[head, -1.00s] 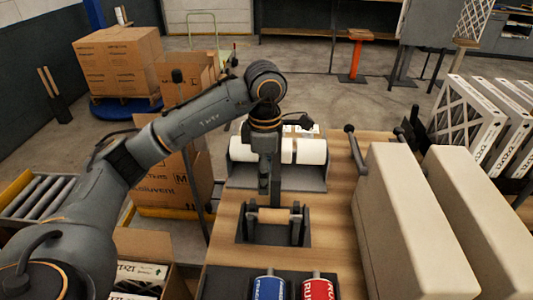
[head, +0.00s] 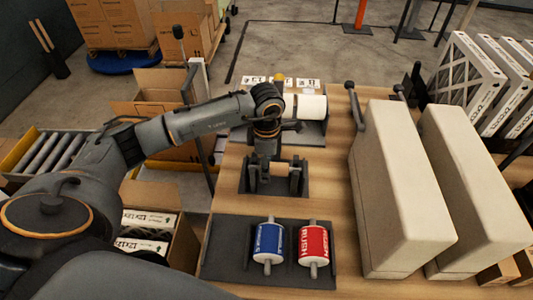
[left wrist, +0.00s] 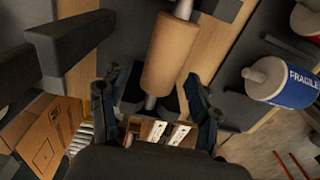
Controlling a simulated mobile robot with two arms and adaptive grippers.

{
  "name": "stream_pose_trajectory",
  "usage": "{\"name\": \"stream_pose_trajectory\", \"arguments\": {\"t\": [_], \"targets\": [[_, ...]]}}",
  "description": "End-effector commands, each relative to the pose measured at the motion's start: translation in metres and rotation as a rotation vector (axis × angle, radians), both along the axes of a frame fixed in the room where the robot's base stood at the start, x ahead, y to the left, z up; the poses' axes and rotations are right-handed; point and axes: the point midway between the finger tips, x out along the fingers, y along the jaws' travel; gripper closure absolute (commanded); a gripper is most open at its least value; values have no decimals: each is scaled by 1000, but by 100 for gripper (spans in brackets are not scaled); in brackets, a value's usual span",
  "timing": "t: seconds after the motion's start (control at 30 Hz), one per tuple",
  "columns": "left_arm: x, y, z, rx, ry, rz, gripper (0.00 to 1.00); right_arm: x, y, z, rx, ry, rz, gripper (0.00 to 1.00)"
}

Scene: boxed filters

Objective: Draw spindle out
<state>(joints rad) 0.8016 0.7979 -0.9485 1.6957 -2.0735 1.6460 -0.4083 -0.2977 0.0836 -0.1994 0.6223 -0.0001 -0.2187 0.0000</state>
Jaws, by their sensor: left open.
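A tan roll on a metal spindle (head: 278,168) rests across a dark stand (head: 245,185) on the wooden bench. In the left wrist view the tan roll (left wrist: 171,52) shows large, with a grey metal end sticking out at each side. My left gripper (head: 264,178) is at the stand, pointing down and partly in front of the roll's left part. In the left wrist view its two dark fingers (left wrist: 155,108) are apart, around the spindle's lower metal end, with nothing visibly clamped. Contact cannot be told. My right gripper is not in view.
Blue (head: 269,242) and red (head: 313,243) labelled rolls lie on a dark tray (head: 228,255) in front. A white roll (head: 308,107) sits in a holder behind. Two large beige blocks (head: 398,190) stand at the right. An open carton (head: 165,240) is at the left.

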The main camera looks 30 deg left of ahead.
Motion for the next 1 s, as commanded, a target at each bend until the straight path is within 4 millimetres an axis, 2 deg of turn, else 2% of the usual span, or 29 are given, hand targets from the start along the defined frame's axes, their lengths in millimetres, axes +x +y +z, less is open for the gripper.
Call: {"name": "stream_pose_trajectory", "arguments": {"t": [0.3,0.6,1.0], "targets": [[0,0,-3,-1,0,0,40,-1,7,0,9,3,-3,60],[0,0,-2,-1,0,0,100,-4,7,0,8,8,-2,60],[1,0,5,0,-1,0,100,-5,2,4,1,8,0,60]]}}
